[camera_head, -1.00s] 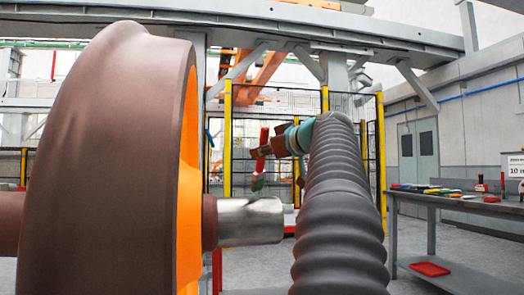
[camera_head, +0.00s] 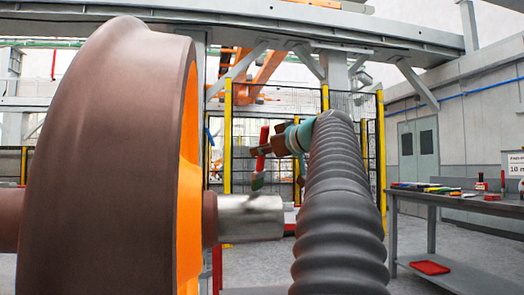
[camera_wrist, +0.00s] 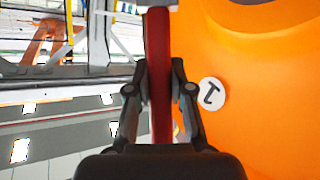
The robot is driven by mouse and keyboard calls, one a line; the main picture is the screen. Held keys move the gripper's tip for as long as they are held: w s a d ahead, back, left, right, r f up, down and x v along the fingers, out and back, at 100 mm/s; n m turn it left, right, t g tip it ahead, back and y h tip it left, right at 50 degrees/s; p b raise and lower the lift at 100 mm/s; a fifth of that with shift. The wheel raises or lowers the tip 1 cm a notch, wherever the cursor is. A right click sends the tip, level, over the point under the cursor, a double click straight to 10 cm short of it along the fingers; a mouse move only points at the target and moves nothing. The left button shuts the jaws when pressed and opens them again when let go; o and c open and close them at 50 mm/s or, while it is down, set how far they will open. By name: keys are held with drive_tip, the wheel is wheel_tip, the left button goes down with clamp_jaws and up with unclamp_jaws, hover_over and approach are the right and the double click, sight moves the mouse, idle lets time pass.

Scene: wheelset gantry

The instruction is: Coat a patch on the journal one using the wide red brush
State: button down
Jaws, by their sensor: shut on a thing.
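The journal (camera_head: 250,218) is a bare silver stub at the end of the brown axle, to the right of the big wheel in the head view. My gripper (camera_head: 263,150) is above and slightly right of it, shut on the red handle of the brush (camera_head: 264,138). The brush hangs roughly upright, its lower end over the journal with a visible gap in the picture. In the wrist view, my gripper (camera_wrist: 160,88) has the red brush handle (camera_wrist: 158,60) between its fingers. The bristles are hidden there, and the journal is not visible.
The brown wheel (camera_head: 105,160) with its orange face (camera_head: 188,180) fills the left. A round white label (camera_wrist: 211,94) with a "1" is on the orange. A workbench (camera_head: 460,204) with several items stands right. A yellow-posted fence (camera_head: 227,140) is behind.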

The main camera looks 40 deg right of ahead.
drive_tip(key=shift+f+b, duration=0.3)
drive_tip(key=shift+d, duration=0.1)
drive_tip(key=s+d, duration=0.2)
drive_tip(key=d, duration=0.1)
drive_tip(key=shift+d, duration=0.15)
idle(0.3)
drive_tip(key=shift+w+a+b, duration=0.25)
drive_tip(key=shift+w+a, duration=0.25)
drive_tip(key=shift+a, duration=0.4)
drive_tip(key=shift+w+a+b, duration=0.25)
drive_tip(key=shift+w+a, duration=0.25)
drive_tip(key=shift+a, duration=0.4)
drive_tip(key=shift+r, duration=0.1)
